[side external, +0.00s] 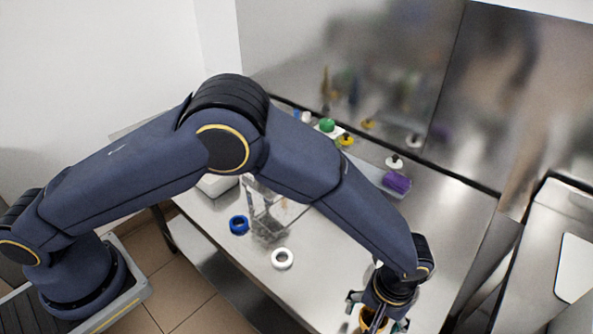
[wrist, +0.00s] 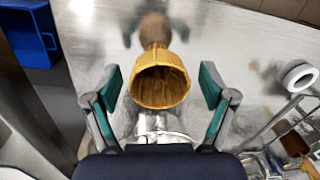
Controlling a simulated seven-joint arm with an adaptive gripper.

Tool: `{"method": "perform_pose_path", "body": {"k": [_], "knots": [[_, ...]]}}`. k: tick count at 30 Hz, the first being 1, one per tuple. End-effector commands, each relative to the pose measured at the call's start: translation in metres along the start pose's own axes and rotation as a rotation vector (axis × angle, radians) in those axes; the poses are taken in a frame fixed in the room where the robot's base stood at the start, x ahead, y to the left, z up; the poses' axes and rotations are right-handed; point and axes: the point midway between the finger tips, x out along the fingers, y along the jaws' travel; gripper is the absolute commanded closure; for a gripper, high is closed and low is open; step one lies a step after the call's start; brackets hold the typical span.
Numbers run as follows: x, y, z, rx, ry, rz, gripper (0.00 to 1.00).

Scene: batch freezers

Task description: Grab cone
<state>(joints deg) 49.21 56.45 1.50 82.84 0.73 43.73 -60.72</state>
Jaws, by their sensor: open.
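A yellow-orange waffle cone (wrist: 160,82) is in the middle of the wrist view, with its open round mouth facing the camera. My gripper (wrist: 158,90) is open, with one teal-padded finger to each side of the cone. A gap shows between the cone and each finger in that view. In the side view, part of the cone (side external: 367,319) shows at my gripper (side external: 377,314), near the bottom edge of the picture. The cone's lower end and whatever holds it up are hidden or unclear.
On the steel table (side external: 440,215) are a white ring (side external: 283,259), a blue ring (side external: 239,225), a clear box (side external: 272,215) holding tools, and a purple block (side external: 397,182). A steel wall stands behind. The table is mostly bare right of the arm.

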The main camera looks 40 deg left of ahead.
Motion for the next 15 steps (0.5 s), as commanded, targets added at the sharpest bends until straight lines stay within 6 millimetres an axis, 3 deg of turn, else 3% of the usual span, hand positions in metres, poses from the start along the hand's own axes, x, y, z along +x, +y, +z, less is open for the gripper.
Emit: {"method": "perform_pose_path", "body": {"k": [3, 15], "knots": [[-0.0003, 0.0001, 0.0000, 0.000, 0.000, 0.000, 0.18], [-0.0006, 0.0001, 0.0000, 0.000, 0.000, 0.000, 0.60]]}}
